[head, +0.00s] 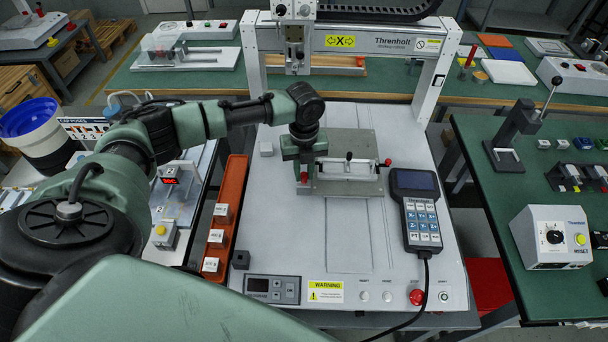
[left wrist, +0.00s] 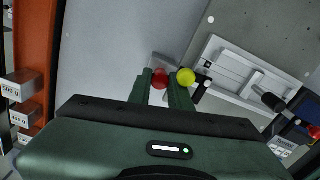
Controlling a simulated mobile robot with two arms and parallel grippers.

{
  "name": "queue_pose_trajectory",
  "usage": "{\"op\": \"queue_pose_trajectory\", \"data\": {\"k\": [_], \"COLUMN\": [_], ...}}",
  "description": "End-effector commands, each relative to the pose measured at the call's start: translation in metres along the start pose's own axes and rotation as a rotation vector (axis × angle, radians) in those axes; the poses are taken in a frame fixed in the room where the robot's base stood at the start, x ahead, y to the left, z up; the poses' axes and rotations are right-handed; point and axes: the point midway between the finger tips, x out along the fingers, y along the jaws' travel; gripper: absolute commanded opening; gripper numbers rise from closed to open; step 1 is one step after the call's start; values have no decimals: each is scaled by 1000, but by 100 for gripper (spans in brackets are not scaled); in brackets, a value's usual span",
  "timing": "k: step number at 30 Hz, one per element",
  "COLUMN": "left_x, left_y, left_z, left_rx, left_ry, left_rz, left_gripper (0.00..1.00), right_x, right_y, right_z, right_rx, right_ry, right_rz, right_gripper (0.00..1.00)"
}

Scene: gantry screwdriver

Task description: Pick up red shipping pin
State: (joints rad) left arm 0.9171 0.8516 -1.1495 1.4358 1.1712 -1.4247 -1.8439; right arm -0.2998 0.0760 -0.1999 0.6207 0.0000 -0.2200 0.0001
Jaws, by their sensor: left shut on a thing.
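The red shipping pin (head: 304,177) shows as a small red end just under my left gripper (head: 305,165) in the head view. In the left wrist view its round red head (left wrist: 160,78) sits between the fingertips of my left gripper (left wrist: 166,84), which is shut on it. A yellow ball knob (left wrist: 186,76) is right beside the right fingertip. The grey fixture plate (head: 350,186) with a clamp bar (head: 345,170) lies beside the gripper. The pin's lower part is hidden. My right gripper is not in view.
A handheld pendant (head: 416,205) lies right of the fixture. An orange tray (head: 228,205) with labelled weights is at left. The gantry frame (head: 437,80) stands behind. The white deck (head: 300,235) in front of the fixture is largely clear.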

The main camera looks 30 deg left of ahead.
Motion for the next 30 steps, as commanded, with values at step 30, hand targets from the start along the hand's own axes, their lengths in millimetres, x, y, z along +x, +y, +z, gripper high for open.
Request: {"op": "queue_pose_trajectory", "data": {"k": [30], "left_x": [-175], "left_y": [-1], "left_z": [0], "left_rx": [0], "left_ry": [-1], "left_rz": [-3], "left_gripper": [0], "right_x": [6], "right_y": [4], "right_z": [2], "right_rx": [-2], "right_ry": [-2], "right_rz": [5], "right_gripper": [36]}}
